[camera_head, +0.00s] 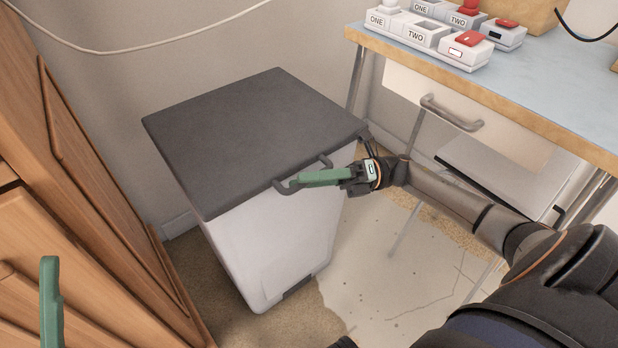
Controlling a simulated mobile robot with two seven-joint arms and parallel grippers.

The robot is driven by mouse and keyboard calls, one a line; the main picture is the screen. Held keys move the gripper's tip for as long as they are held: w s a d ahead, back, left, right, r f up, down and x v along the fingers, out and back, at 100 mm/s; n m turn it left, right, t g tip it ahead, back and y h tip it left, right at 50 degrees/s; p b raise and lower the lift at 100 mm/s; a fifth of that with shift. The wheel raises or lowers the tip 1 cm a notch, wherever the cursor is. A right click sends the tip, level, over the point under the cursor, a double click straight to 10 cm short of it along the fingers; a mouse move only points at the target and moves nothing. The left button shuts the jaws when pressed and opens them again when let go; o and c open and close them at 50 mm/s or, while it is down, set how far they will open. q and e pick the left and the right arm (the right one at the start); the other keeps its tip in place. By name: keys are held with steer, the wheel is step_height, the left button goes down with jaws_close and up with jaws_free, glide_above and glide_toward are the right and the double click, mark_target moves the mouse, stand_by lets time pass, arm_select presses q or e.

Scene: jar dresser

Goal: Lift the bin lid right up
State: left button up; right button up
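A bin with a light grey body (275,250) stands on the floor against the wall. Its flat dark grey lid (250,135) looks closed down on the body. A dark bar handle (284,187) sticks out from the lid's front edge. My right gripper (302,179) reaches in from the right, with a green finger lying along the handle and partly hiding it. The other finger does not show clearly, so I cannot tell whether it is closed on the handle. One green finger of my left gripper (50,300) shows at the lower left, away from the bin.
A wooden dresser (75,160) stands close on the left. On the right is a table with a blue top (530,85), a drawer and metal legs. A cable (150,48) hangs across the wall.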

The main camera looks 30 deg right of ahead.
jaws_close()
stand_by(1.2)
